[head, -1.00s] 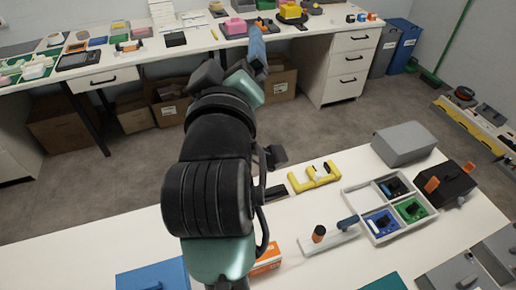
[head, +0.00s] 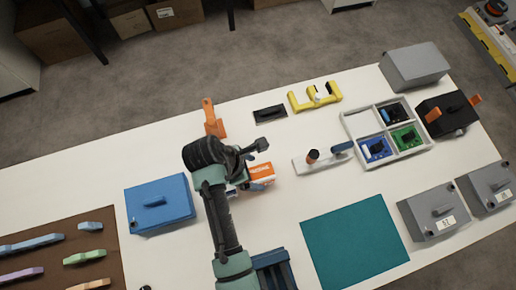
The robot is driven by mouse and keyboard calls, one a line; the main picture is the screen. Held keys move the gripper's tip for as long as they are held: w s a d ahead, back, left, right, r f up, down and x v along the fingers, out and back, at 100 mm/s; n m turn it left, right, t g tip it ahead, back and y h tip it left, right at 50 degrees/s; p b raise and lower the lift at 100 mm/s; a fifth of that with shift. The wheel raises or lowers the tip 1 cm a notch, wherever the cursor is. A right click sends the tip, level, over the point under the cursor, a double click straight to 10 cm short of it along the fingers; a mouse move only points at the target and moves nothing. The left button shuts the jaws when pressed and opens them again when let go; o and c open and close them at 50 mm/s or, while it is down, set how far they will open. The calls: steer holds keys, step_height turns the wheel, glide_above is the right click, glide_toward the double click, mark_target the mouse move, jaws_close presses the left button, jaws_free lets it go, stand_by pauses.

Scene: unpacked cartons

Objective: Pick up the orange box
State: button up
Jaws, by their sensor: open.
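The orange box (head: 263,171), with white lettering and a pale side, lies on the white table (head: 330,195) near the middle of the head view. My arm comes up from the bottom and bends over just left of it, hiding its left part. My gripper (head: 247,187) is open and low beside the box's near left side, with a bluish finger showing in front of the box. The other finger is mostly hidden by my arm. I cannot tell whether the fingers touch the box or straddle it.
A blue box (head: 160,203) lies left, an orange tool (head: 213,118) behind my arm. A black flat piece (head: 270,113) and yellow bracket (head: 315,97) lie farther back. A white tool (head: 320,160) and divided tray (head: 355,128) stand right. A teal mat (head: 355,243) is bare.

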mark_target(262, 175)
steer(key=shift+x, duration=3.05)
steer(key=shift+c, duration=0.3)
jaws_close()
